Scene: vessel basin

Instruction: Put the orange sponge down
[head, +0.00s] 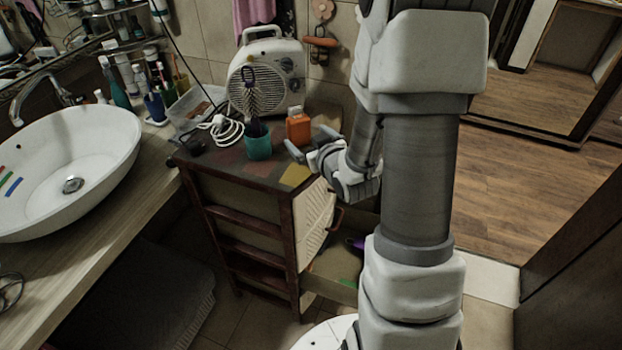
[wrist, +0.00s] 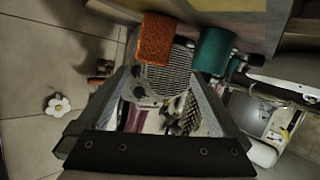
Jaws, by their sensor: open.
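The orange sponge (head: 298,130) stands upright on top of the dark wooden cabinet (head: 240,168), near its back right corner. A pale piece shows at its upper end. My gripper (head: 308,140) is open beside the sponge, at the right edge of the cabinet top, with its fingers pointing toward it. In the wrist view the sponge (wrist: 157,40) appears just beyond the open fingertips (wrist: 160,72). I cannot tell whether a finger touches it.
A teal cup (head: 258,143) holding a brush stands left of the sponge; it also shows in the wrist view (wrist: 212,48). A white fan heater (head: 270,72) stands behind. A coiled white cord (head: 222,130) lies to the left. A drawer below is open. The cabinet's front top is clear.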

